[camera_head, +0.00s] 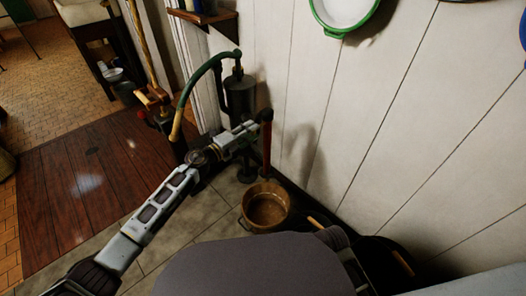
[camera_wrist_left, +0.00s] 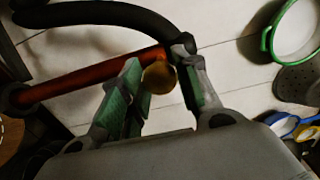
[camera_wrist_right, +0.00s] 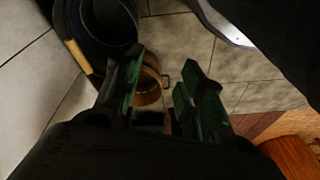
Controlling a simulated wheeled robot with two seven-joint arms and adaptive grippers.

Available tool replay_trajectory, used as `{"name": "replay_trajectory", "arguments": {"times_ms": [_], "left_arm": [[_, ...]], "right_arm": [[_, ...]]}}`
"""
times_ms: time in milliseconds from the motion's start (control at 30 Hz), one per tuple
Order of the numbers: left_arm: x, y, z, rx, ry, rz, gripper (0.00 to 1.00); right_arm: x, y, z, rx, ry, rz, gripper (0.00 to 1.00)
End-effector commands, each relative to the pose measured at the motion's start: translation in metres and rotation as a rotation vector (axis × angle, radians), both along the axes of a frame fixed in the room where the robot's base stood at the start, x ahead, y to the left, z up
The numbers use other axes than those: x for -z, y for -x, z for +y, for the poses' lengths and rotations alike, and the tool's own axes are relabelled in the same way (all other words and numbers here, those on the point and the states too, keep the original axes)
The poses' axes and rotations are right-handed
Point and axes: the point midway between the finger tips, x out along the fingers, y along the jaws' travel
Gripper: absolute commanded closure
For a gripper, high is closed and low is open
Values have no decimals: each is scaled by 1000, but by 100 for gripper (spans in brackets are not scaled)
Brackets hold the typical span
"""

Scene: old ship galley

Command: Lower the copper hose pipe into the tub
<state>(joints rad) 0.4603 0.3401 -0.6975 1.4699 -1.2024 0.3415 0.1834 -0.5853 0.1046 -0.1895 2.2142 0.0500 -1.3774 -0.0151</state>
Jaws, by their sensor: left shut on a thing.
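The copper hose pipe (camera_head: 267,147) is a reddish upright tube by the white wall, with a dark top end. My left gripper (camera_head: 257,130) is shut on it near its upper part. In the left wrist view the pipe (camera_wrist_left: 95,72) runs to the jaws, and a round brass knob (camera_wrist_left: 158,76) shows between the green-padded fingers. The copper tub (camera_head: 247,213) stands on the floor just in front of and below the pipe; whether the pipe's lower end is inside its rim cannot be told. My right gripper (camera_wrist_right: 158,88) is open and empty; the tub (camera_wrist_right: 150,97) shows beyond its fingers.
A dark hand pump (camera_head: 239,95) with a curved green handle (camera_head: 192,82) stands behind my left arm. A green-rimmed basin (camera_head: 343,12) hangs on the wall. A dark round vessel (camera_wrist_right: 105,22) stands beside the tub. Tiled floor (camera_head: 190,245) is clear at left.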

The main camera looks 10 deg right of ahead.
Motion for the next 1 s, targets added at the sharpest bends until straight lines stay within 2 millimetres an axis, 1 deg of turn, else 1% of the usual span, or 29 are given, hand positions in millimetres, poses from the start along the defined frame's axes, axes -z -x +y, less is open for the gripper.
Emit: {"name": "replay_trajectory", "arguments": {"times_ms": [33, 233, 633, 667, 700, 1000], "left_arm": [[8, 0, 0, 0, -2, 1, 89], [24, 0, 0, -1, -2, 3, 89], [53, 0, 0, 0, -2, 3, 89], [55, 0, 0, 0, -2, 3, 89], [57, 0, 0, 0, -2, 2, 89], [78, 0, 0, 0, -1, 3, 89]], "right_arm": [[-10, -2, 2, -3, -7, -21, 60], [-25, -1, 5, -6, -22, -48, 60], [-31, -2, 13, -9, -64, -104, 60], [-30, -3, 14, -10, -68, -109, 60], [-22, -4, 15, -9, -76, -114, 60], [12, -9, 26, 2, -129, -164, 60]]}}
